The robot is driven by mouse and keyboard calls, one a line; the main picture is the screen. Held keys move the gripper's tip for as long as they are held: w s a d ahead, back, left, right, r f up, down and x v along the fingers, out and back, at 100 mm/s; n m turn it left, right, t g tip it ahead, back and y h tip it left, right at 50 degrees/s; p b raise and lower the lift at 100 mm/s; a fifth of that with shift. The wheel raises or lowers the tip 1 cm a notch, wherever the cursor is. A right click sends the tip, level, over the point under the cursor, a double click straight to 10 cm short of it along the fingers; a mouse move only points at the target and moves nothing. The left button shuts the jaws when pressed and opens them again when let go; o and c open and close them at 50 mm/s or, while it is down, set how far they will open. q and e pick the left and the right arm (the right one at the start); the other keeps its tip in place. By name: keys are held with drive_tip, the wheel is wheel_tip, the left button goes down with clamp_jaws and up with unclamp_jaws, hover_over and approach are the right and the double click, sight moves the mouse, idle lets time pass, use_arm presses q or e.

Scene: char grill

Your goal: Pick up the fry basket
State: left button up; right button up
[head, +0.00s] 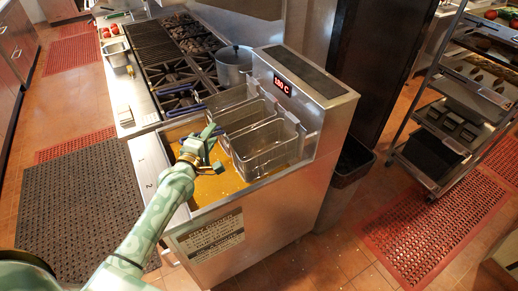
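Wire fry baskets sit in the fryer (205,188) over yellow oil. The front basket (265,150) is nearest, with a second basket (243,115) just behind it and part of another farther back. A blue handle (186,111) sticks out left from the baskets, and more blue shows at my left gripper. My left gripper (206,154) is over the oil at the left side of the front basket, close to the handle end. Its fingers are small and overlap the handle area, so I cannot tell whether they are open or shut on it. My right gripper is not in view.
A display reading 180 C (283,86) is on the fryer's raised back housing. A stove with a grey pot (233,66) adjoins the fryer. A dark bin (352,162) and a wheeled rack (455,115) stand to the right. Mats cover parts of the floor.

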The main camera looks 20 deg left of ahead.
use_arm(q)
clamp_jaws()
drive_tip(key=shift+r, duration=0.1)
idle(1.2)
